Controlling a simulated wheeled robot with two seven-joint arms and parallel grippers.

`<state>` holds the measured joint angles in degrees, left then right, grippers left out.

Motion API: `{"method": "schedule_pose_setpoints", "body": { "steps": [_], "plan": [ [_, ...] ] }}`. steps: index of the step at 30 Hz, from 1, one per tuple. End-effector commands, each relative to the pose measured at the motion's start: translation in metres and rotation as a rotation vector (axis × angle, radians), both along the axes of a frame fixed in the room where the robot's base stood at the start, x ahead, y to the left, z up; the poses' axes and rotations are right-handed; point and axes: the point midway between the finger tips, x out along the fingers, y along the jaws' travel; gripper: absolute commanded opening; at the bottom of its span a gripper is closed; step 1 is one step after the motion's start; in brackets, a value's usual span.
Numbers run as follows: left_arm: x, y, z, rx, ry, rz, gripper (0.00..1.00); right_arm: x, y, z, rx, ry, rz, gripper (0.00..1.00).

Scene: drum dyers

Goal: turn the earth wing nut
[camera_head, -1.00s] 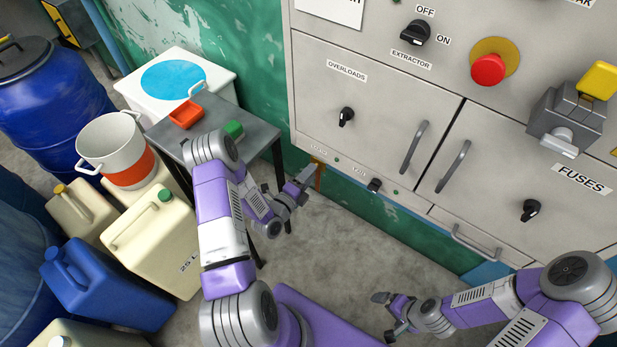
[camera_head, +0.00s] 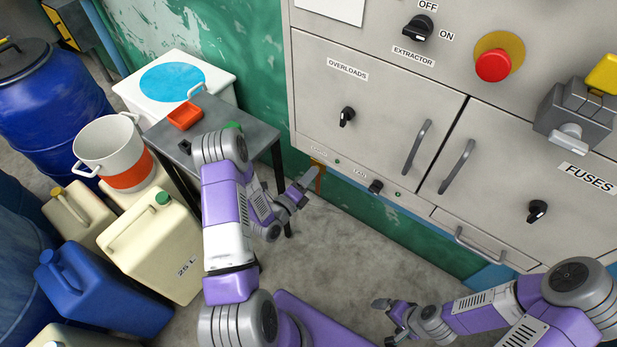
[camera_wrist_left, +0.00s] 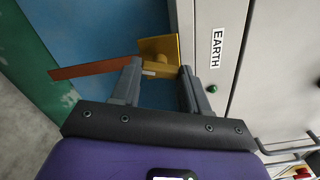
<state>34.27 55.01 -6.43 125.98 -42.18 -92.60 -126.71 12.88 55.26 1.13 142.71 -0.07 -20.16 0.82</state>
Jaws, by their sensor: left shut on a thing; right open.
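In the left wrist view, a brass earth bracket (camera_wrist_left: 172,48) stands beside the cabinet's EARTH label (camera_wrist_left: 217,48). A copper-coloured strip (camera_wrist_left: 90,69) runs left from it. My left gripper (camera_wrist_left: 160,72) has one finger on each side of the brass wing nut (camera_wrist_left: 155,69) and is shut on it. The fingers hide part of the nut, so its angle is unclear. In the head view my left gripper (camera_head: 303,187) is at the cabinet's lower left corner, by the copper strip (camera_head: 317,177). My right gripper (camera_head: 384,319) is open and empty above the floor.
The grey cabinet (camera_head: 385,120) fills the upper right, with door handles (camera_head: 417,148), knobs and a red button (camera_head: 493,65). Jerrycans (camera_head: 150,250) crowd the left. Floor between the arms is clear.

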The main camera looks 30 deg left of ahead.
Motion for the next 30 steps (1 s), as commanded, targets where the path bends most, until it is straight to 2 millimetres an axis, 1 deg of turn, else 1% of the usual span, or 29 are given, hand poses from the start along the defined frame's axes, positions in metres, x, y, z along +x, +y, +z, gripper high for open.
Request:
{"method": "schedule_pose_setpoints", "body": {
  "steps": [1, 2, 6, 14, 17, 20, 24, 27, 30],
  "plan": [
    [0.000, 0.002, 0.000, 0.001, -0.001, 0.004, 0.14, 0.000, 0.000, 0.000, 0.000, 0.000, 0.000, 1.00],
    [0.000, 0.002, 0.000, 0.001, -0.001, 0.004, 0.49, 0.000, 0.000, 0.000, 0.000, 0.000, 0.000, 1.00],
    [0.000, 0.001, 0.000, 0.000, -0.001, 0.003, 0.70, 0.000, 0.000, 0.000, 0.000, 0.000, 0.000, 1.00],
    [0.000, 0.000, 0.000, -0.001, 0.000, 0.001, 0.70, 0.000, 0.000, 0.000, 0.000, 0.000, 0.000, 1.00],
    [-0.006, 0.001, 0.000, -0.001, 0.001, 0.000, 0.70, 0.000, 0.000, 0.002, 0.000, 0.000, 0.000, 1.00],
    [-0.020, 0.002, 0.000, -0.003, 0.004, 0.002, 0.70, 0.000, 0.000, 0.005, 0.000, 0.000, 0.000, 1.00],
    [-0.045, 0.004, 0.000, -0.002, 0.004, 0.002, 0.70, 0.000, 0.000, 0.010, 0.000, 0.000, 0.000, 1.00],
    [-0.060, 0.006, 0.000, -0.001, 0.003, 0.002, 0.70, 0.000, 0.000, 0.012, 0.000, 0.000, 0.000, 1.00],
    [-0.070, 0.006, 0.000, -0.002, 0.003, 0.002, 0.70, 0.000, 0.000, 0.013, 0.000, 0.000, 0.000, 1.00]
  ]
}}
